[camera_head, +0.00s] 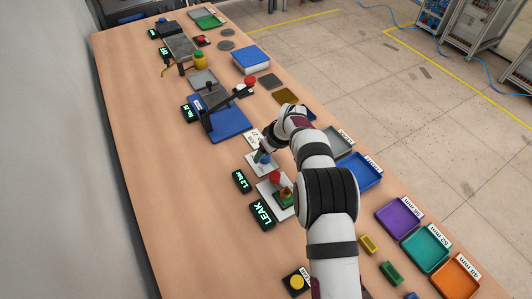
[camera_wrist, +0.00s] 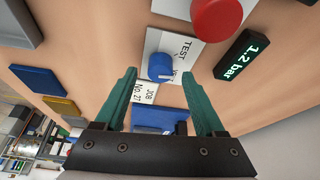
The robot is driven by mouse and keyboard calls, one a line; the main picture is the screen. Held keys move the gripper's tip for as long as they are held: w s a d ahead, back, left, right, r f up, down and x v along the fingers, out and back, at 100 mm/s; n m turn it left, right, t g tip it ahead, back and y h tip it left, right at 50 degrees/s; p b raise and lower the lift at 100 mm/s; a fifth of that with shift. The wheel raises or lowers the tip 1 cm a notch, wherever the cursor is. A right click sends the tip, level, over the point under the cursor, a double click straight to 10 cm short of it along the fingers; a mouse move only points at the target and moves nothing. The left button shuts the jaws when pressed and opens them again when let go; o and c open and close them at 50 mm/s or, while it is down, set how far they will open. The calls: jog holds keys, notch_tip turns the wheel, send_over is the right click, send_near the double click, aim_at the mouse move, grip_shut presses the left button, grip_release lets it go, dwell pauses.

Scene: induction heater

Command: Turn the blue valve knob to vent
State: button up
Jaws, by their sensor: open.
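The blue valve knob (camera_wrist: 161,68) sits on a white plate (camera_wrist: 181,47) marked "TEST", with a second label partly hidden by the knob. In the wrist view my gripper (camera_wrist: 161,85) is open, with its two green fingers pointing at the plate, one on each side of the knob. I see no clear contact with the knob. In the head view the knob (camera_head: 262,158) is small, beside my gripper (camera_head: 268,150), and partly hidden by it. The knob's exact pointing direction is hard to read.
A display (camera_wrist: 241,56) reading "1.2 bar" stands beside the plate, and a red button (camera_wrist: 217,15) is close by. A "LEAK" display (camera_head: 262,214) stands nearer the front. A blue fixture (camera_head: 228,122) lies behind. Coloured trays (camera_head: 398,219) line the right edge. The table's left side is clear.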

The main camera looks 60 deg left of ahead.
jog(key=shift+a+f, duration=0.25)
jog(key=shift+f, duration=0.4)
grip_shut()
jog(key=shift+s, duration=0.1)
jog(key=m+t, duration=0.2)
jog(key=m, duration=0.3)
jog(key=shift+s+m, duration=0.15)
jog(key=shift+m, duration=0.15)
jog(key=shift+s+m+t+h, duration=0.1)
jog(key=shift+m+t+h, duration=0.3)
jog(key=shift+m, duration=0.75)
jog(key=shift+m+t+h, duration=0.2)
jog(key=shift+m+t, duration=0.3)
jog(key=shift+m, duration=0.65)
